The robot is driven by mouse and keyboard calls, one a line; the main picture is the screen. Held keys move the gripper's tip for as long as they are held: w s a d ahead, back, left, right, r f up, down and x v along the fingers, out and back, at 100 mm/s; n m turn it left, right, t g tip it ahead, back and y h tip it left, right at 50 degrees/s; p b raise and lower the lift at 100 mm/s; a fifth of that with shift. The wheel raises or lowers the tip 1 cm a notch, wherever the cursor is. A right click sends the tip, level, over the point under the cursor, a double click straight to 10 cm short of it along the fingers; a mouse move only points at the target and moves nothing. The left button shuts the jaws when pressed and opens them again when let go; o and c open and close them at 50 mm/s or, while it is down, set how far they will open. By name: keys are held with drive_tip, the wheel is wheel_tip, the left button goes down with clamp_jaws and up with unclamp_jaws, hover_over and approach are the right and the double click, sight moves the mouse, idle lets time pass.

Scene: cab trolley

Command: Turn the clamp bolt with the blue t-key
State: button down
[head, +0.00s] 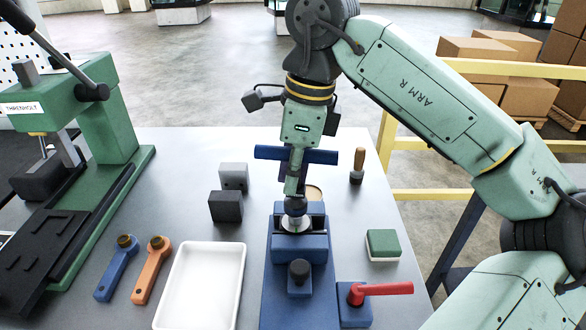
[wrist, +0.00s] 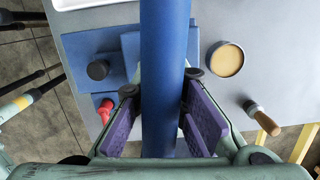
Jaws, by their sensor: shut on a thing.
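My gripper (head: 294,176) points straight down over the blue clamp fixture (head: 284,285). It is shut on the crossbar of the blue t-key (head: 322,157). The bar sticks out on both sides of the fingers in the head view. In the wrist view the blue t-key (wrist: 164,60) runs top to bottom between the purple finger pads of my gripper (wrist: 163,112). Below the fingers a round silver part (head: 295,224) shows at the top of the clamp. The clamp bolt and the key's lower end are largely hidden, so I cannot tell whether they are engaged.
A red-handled lever (head: 386,289) sits right of the clamp. A green-topped block (head: 382,245), a wooden-handled tool (head: 357,166) and dark blocks (head: 226,207) stand around. A white tray (head: 240,262), blue wrench (head: 114,272), orange wrench (head: 150,272) and green press (head: 108,130) lie left.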

sight(292, 200)
drive_tip(key=n, duration=0.5)
drive_tip(key=shift+s+r+g+p, duration=0.1)
drive_tip(key=shift+s+g+p, duration=0.05)
drive_tip(key=shift+g+p, duration=0.25)
drive_tip(key=n, duration=0.5)
drive_tip(key=shift+s+d+n+g+h, duration=0.1)
drive_tip(key=shift+s+n+g+h, duration=0.05)
drive_tip(key=shift+n+g+h, duration=0.2)
drive_tip(key=shift+f+b, duration=1.2)
drive_tip(key=shift+f, duration=0.3)
drive_tip(key=m+b, duration=0.1)
drive_tip(key=m, duration=0.2)
drive_tip(key=shift+f, duration=0.15)
drive_tip(key=shift+m+b, duration=0.3)
drive_tip(key=shift+m, duration=0.75)
